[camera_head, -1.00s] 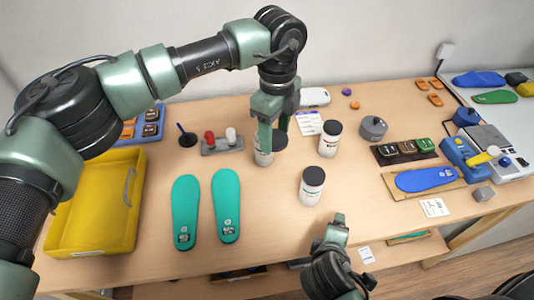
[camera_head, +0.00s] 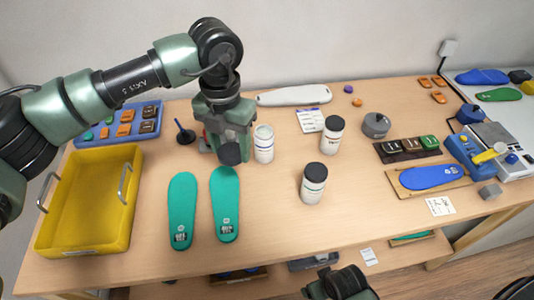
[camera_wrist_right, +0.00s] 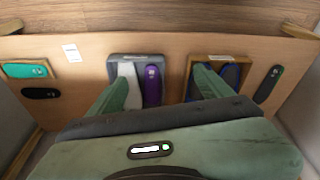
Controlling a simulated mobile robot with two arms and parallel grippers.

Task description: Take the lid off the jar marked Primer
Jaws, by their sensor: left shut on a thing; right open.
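An open white jar (camera_head: 264,146) stands upright on the table, its pale rim uncovered. My left gripper (camera_head: 229,140) is shut on a dark round lid (camera_head: 230,154), held just left of the open jar and apart from it. Two more white jars with dark lids on stand to the right, one at the back (camera_head: 332,138) and one nearer (camera_head: 312,187). The jar labels are too small to read, so I cannot tell which says Primer. My right gripper is low at the front; the right wrist view shows its fingers (camera_wrist_right: 160,88) open and empty, over a shelf.
Two teal insoles (camera_head: 183,212) lie in front of the left gripper. A yellow bin (camera_head: 122,235) stands at the left. A grey knob-like weight (camera_head: 376,125) and a blue insole on a board (camera_head: 430,177) are at the right. The table between the nearer jar and front edge is clear.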

